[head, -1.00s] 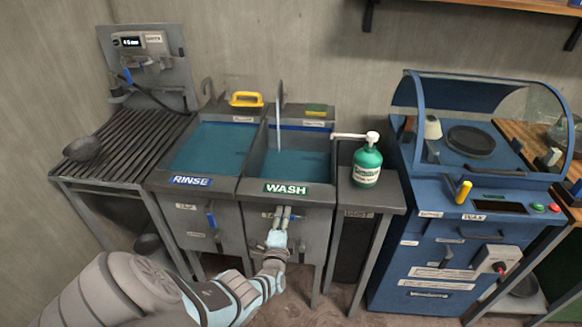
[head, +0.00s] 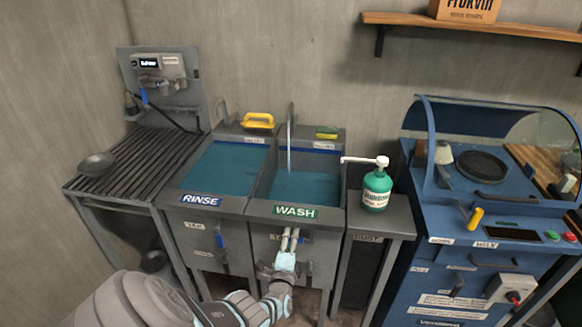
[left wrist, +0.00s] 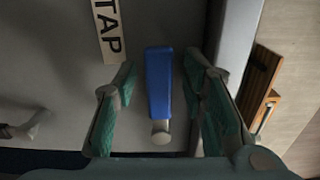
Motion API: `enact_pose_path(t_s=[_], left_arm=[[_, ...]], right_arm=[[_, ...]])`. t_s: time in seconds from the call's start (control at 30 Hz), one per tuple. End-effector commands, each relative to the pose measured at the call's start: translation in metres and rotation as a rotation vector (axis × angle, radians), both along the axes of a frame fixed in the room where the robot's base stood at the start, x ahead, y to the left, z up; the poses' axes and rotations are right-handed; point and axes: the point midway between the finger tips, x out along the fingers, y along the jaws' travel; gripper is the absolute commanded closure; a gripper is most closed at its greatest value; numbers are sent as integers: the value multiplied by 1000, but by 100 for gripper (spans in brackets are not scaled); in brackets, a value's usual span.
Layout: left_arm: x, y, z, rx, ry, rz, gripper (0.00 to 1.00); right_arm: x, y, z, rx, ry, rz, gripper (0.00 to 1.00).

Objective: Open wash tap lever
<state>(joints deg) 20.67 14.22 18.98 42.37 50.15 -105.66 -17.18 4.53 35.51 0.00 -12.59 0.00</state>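The wash tap lever is a blue handle (left wrist: 158,82) on a grey pivot, beside a label reading TAP in the left wrist view. My left gripper (left wrist: 160,62) is open, with one green-padded finger on each side of the lever and a visible gap on both sides. In the head view my left gripper (head: 287,243) is at the front panel of the WASH basin (head: 296,211) and hides the lever there. My right gripper is in neither view.
The RINSE basin (head: 201,200) stands to the left, with its own blue lever (head: 220,236) on the front. A green soap pump bottle (head: 377,188) stands on the ledge at right. A blue machine (head: 470,255) is further right.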

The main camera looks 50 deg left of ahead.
Motion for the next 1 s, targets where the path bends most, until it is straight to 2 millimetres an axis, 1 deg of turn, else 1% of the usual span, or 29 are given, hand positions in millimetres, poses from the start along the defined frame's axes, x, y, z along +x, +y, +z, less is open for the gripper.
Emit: enact_pose_path(t_s=[0.17,0.33,0.37,0.5,0.6,0.7,0.8,1.0], left_arm=[[-4,-3,-1,2,-1,1,62],[-19,-15,-1,-2,-3,-1,62],[-25,-19,-1,-2,-2,-3,62],[-59,-44,-2,-4,2,-1,62],[-79,-59,-1,-2,1,0,62],[-91,-69,-1,-2,2,0,62],[-96,-72,0,0,1,0,62],[-96,-73,0,1,1,0,62]], right_arm=[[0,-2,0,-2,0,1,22],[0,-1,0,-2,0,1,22],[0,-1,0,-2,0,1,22],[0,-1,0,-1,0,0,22],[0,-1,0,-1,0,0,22],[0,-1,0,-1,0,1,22],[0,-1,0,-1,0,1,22],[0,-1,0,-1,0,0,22]])
